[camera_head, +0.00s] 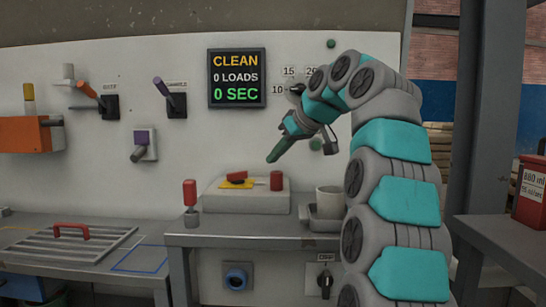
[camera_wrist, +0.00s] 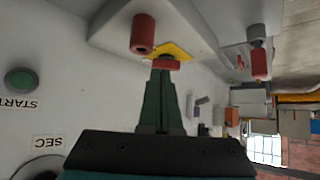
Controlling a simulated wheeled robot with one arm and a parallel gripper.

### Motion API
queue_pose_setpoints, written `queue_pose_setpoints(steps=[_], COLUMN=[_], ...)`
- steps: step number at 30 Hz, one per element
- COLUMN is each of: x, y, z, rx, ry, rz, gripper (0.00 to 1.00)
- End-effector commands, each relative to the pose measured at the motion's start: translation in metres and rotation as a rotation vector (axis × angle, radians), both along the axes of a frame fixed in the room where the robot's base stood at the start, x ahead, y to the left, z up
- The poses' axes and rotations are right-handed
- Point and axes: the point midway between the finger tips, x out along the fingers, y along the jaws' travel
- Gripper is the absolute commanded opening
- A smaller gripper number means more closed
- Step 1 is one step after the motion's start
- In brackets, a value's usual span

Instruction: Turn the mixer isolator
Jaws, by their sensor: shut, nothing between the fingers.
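A red handle on a yellow plate (camera_head: 238,184), which looks like the mixer isolator, sits on top of a pale box on the bench in the head view. The handle lies across the plate, slightly tilted in the picture. In the wrist view the yellow plate (camera_wrist: 178,50) and its red handle (camera_wrist: 153,65) are just beyond my fingertips. My gripper (camera_head: 272,157) is shut and empty, pointing down and left, above and right of the handle. It looks apart from the handle in the head view. In the wrist view the fingers (camera_wrist: 161,74) hide part of the plate.
A short upright cylinder (camera_head: 276,180) stands on the same box, close to the plate. A red-topped lever (camera_head: 190,194) stands left of the box, and a pale cup (camera_head: 329,201) right of it. The wall behind carries levers and a display (camera_head: 237,78). A black rotary switch (camera_head: 325,281) is below.

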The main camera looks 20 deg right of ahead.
Motion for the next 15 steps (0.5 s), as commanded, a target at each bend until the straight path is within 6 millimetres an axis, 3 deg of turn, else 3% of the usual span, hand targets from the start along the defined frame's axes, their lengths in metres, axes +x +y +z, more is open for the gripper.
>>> queue_pose_setpoints(steps=[15], x=[0.05], y=[0.026], z=[-0.053], rx=[0.0], ry=[0.007], rz=[0.002], gripper=[0.0])
